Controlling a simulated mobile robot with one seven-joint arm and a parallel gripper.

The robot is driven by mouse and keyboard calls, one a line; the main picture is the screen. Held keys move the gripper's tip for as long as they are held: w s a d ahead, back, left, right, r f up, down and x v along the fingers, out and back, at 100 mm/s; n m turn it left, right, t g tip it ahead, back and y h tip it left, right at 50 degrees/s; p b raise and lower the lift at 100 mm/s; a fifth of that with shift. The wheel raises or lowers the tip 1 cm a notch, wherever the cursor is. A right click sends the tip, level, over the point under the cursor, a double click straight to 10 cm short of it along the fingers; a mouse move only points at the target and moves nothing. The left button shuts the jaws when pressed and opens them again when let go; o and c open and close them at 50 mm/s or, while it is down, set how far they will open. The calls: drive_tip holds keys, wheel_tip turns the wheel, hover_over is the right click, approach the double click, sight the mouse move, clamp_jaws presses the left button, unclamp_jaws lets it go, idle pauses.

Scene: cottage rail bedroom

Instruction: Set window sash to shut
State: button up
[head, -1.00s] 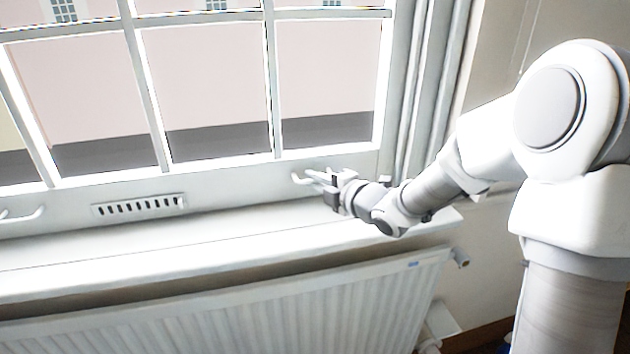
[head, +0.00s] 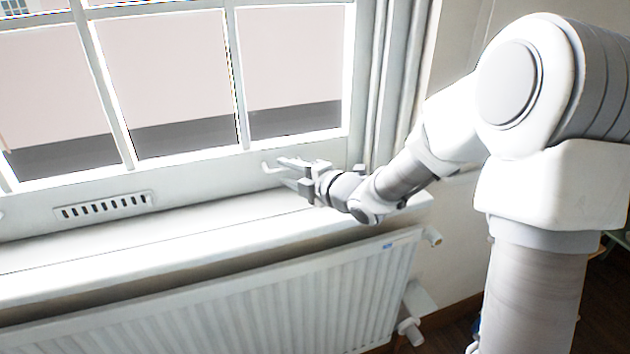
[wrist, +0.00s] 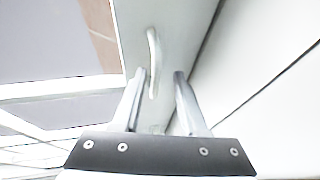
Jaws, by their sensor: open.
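The white window sash (head: 215,178) fills the upper left of the head view, its bottom rail close above the sill. I cannot tell whether a gap lies under it. A pale curved handle (head: 267,168) sticks out from the rail near its right end. My gripper (head: 281,172) is open beside this handle, just to its right in the head view. In the wrist view the handle (wrist: 153,62) lies mostly beyond the fingertips, its near end close to the left finger of my gripper (wrist: 160,75). I cannot tell whether they touch.
The white sill (head: 170,235) runs below the rail, with a radiator (head: 250,300) under it. A slotted vent (head: 104,206) sits on the rail left of the handle. The window frame's side (head: 382,90) rises right of the sash. The sill top is clear.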

drive_tip(key=p+v, duration=0.2)
drive_tip(key=v, duration=1.4)
drive_tip(key=shift+s+p, duration=0.15)
drive_tip(key=shift+p, duration=0.15)
drive_tip(key=shift+d+f, duration=0.1)
drive_tip(key=shift+d, duration=0.05)
drive_tip(key=s+d+r+m+h, duration=0.2)
drive_tip(key=d+r+m+h, duration=0.4)
drive_tip(key=d+m+h, duration=0.6)
drive_tip(key=s+a+f+m+g+y, duration=0.1)
drive_tip(key=s+a+m+g, duration=0.2)
drive_tip(key=s+m, duration=0.45)
drive_tip(key=s+a+f+m+g+y, duration=0.1)
drive_tip(key=s+a+m+g+y, duration=0.25)
drive_tip(key=s, duration=0.75)
wheel_tip(320, 180, up, 14)
drive_tip(key=m+h+p, duration=0.1)
drive_tip(key=h+p, duration=0.1)
drive_tip(key=p, duration=1.2)
drive_tip(key=shift+w+m, duration=0.2)
drive_tip(key=shift+m, duration=0.2)
